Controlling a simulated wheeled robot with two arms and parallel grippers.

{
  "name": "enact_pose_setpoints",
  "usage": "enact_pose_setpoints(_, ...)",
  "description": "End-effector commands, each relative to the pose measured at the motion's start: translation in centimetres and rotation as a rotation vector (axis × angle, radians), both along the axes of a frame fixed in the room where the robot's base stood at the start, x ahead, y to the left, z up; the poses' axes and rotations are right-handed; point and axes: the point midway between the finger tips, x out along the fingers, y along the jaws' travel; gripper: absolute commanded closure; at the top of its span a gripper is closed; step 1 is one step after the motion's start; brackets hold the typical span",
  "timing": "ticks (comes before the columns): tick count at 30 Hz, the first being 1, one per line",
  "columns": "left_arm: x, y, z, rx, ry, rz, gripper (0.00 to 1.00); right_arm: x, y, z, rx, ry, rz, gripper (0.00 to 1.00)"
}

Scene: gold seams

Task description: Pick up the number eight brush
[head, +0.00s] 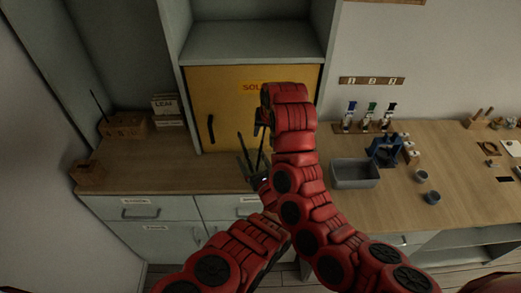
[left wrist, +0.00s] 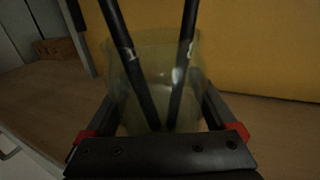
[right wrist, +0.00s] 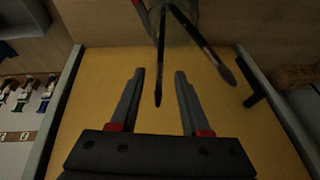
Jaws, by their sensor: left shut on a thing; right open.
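My left gripper (head: 264,184) is shut on a clear glass jar (left wrist: 150,75), with one finger on each side of it. Two dark brushes stand in the jar, a left one (left wrist: 128,52) and a right one (left wrist: 186,50) in the left wrist view. Each handle carries a small pale mark; I cannot read either surely. My right gripper (right wrist: 159,74) is open above the jar. In the right wrist view one brush (right wrist: 160,55) reaches between its fingertips without visible contact. The other brush (right wrist: 205,48) leans away outside the fingers, its dark tip free.
A yellow cabinet door (head: 215,95) with a dark handle (head: 211,128) stands close behind the jar. A wooden block (head: 123,124) stands at left. The left counter is mostly clear.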

Motion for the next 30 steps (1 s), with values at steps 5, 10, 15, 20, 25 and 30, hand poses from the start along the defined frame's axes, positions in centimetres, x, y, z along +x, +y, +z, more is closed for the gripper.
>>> enact_pose_setpoints(5, 0.0, 0.0, 0.0, 0.000, 0.000, 0.000, 0.82, 0.6, 0.2, -1.3, -0.001, -0.001, 0.000, 0.53)
enact_pose_setpoints(10, 0.0, 0.0, 0.0, 0.000, 0.001, 0.000, 0.82, 1.3, 0.2, -2.5, -0.003, 0.000, 0.000, 0.53)
enact_pose_setpoints(15, 0.0, 0.0, 0.0, 0.000, 0.000, 0.000, 0.82, 2.3, 0.4, -4.4, -0.005, -0.001, 0.002, 0.53)
enact_pose_setpoints(20, 0.0, 0.0, 0.0, 0.000, 0.000, 0.000, 0.82, 2.8, 0.7, -5.6, -0.002, -0.001, 0.002, 0.53)
enact_pose_setpoints(25, 0.0, 0.0, 0.0, 0.000, 0.001, 0.000, 0.82, 3.0, 0.8, -5.9, 0.000, -0.002, 0.001, 0.53)
enact_pose_setpoints(30, 0.0, 0.0, 0.0, 0.000, 0.001, 0.000, 0.82, 3.0, 0.7, -5.9, 0.000, -0.002, 0.001, 0.64)
